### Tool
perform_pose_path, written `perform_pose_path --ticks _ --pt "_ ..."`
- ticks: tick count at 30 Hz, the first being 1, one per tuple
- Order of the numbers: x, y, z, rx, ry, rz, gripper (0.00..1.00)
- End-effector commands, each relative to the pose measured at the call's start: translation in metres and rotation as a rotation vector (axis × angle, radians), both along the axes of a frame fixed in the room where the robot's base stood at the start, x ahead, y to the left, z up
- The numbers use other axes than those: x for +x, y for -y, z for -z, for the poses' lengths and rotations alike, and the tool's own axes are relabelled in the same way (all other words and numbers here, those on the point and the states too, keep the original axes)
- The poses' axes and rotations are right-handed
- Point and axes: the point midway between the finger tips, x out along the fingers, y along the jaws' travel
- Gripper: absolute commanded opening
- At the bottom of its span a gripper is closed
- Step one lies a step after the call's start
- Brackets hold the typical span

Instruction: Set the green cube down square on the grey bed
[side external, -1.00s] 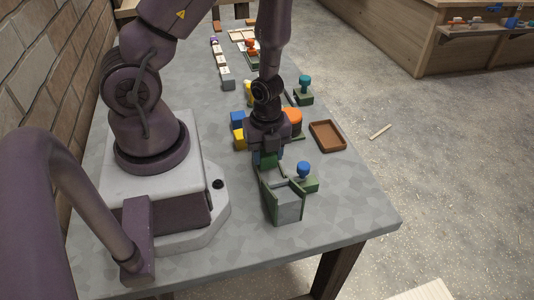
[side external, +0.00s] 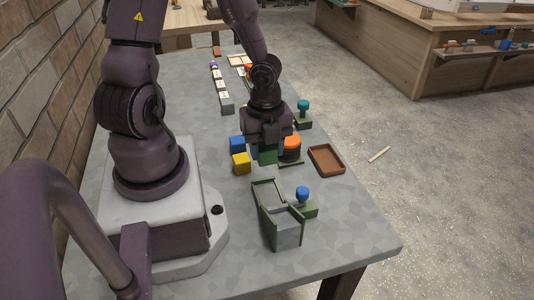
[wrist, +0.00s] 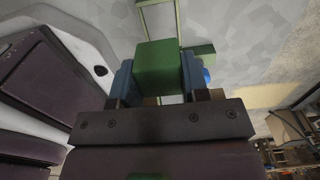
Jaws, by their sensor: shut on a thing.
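The green cube (side external: 267,153) is between the fingers of my gripper (side external: 268,150), held clear of the green-walled fixture in the side view. In the wrist view the cube (wrist: 157,66) sits between the two blue fingers of my gripper (wrist: 157,78), which are shut on it. The fixture (side external: 262,209) stands on the table nearer the side camera, with green walls and a grey block at its near end. Its grey bed (side external: 273,205) lies between the walls and looks empty. In the wrist view, the cube and gripper hide part of the fixture.
A blue-knobbed block (side external: 303,196) stands close against the fixture's right side.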

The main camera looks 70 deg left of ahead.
Motion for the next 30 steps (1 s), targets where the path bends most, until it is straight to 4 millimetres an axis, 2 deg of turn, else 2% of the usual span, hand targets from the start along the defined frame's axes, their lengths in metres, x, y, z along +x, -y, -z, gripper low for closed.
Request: perform_pose_path --ticks 2,5,9,15,19,24,30 --pt "-0.001 -0.005 -0.003 0.000 0.000 -0.019 0.19" --pt "-0.001 -0.023 -0.006 0.001 0.000 -0.102 0.19" --pt "-0.002 -0.065 -0.013 0.003 0.001 -0.223 0.19" --pt "-0.009 -0.114 -0.026 0.003 0.003 -0.238 0.19" --pt "-0.012 -0.131 -0.032 0.001 0.001 -0.157 0.19" --pt "-0.010 -0.131 -0.032 -0.002 -0.001 -0.023 0.19" --pt "0.014 -0.151 -0.017 -0.004 -0.001 0.006 0.19"
